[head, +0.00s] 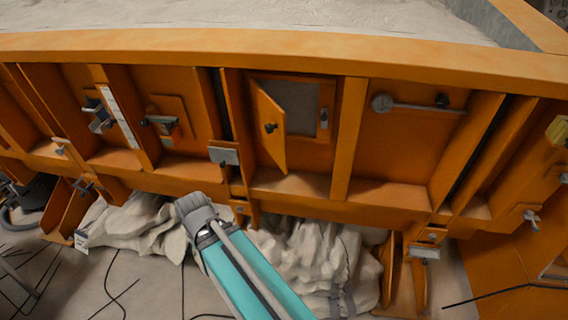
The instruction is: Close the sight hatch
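The sight hatch door (269,135) is an orange panel with a black knob, on the orange side wall of the sandbed. It stands open, swung outward from the left side of its frame. To its right, the uncovered opening shows a grey pane (297,107) inside an orange frame with a small dark fitting on its right side. My teal arm link with a grey joint end rises from the bottom, below and left of the hatch, apart from it. I see no gripper fingers in the head view.
Upright orange ribs (348,139) flank the hatch bay. A grey lever (424,108) is on the panel to the right, and a grey block (223,156) is fixed at lower left. Crumpled pale sacks (311,258) lie below the wall. Sand (250,15) fills the bed above.

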